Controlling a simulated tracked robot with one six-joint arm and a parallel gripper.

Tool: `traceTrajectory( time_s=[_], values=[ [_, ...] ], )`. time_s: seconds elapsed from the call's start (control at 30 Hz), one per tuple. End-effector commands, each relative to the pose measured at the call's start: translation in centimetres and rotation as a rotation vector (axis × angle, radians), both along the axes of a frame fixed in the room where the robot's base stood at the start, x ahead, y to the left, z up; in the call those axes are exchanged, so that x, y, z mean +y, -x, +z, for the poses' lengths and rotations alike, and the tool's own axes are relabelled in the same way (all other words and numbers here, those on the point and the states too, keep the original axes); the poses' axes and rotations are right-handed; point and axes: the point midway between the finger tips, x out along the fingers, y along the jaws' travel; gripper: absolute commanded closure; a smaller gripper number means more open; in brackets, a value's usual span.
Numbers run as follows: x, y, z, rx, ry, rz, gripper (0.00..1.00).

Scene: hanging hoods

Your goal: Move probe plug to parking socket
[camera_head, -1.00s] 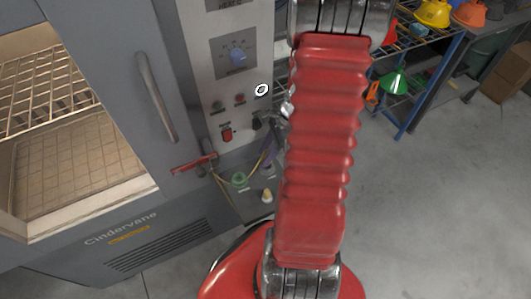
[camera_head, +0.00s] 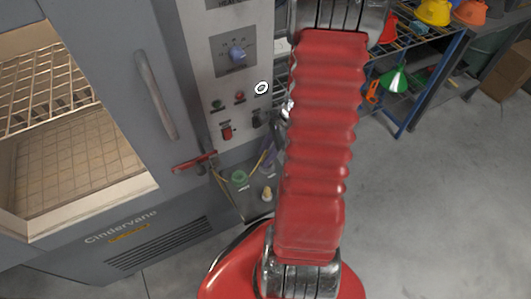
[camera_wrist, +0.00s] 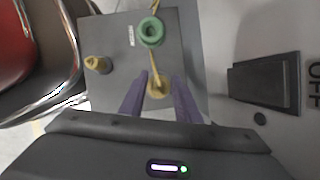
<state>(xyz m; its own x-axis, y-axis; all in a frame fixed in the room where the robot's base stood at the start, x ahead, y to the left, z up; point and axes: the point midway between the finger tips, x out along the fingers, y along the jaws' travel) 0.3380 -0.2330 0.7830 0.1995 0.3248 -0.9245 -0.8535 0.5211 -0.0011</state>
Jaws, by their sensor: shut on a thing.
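In the wrist view, the two purple fingers of my gripper (camera_wrist: 160,80) are closed around a yellowish plug (camera_wrist: 157,90) with a thin yellow cable. A green ring-shaped socket (camera_wrist: 151,31) sits on the grey plate, beyond the plug, and the cable passes by it. A tan fitting (camera_wrist: 97,63) stands on the plate to the left. In the head view, the green socket (camera_head: 239,177) and the tan fitting (camera_head: 267,194) show low beside the oven. My gripper (camera_head: 268,161) is partly hidden behind my red arm, and the plug is not clear there.
The grey oven (camera_head: 90,60) stands open at left, with a red lever (camera_head: 193,162) beside the plate. A control panel (camera_head: 236,80) with a knob and buttons rises above. A blue rack (camera_head: 425,90) stands at right; floor between is clear.

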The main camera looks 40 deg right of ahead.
Motion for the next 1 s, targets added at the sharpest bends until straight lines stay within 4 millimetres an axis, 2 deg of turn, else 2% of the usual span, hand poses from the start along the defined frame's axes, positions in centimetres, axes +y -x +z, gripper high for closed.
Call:
traceTrajectory(
  time_s=[1.0],
  values=[
    [0.0,0.0,-1.4,0.0,0.0,0.001,0.94]
  ],
)
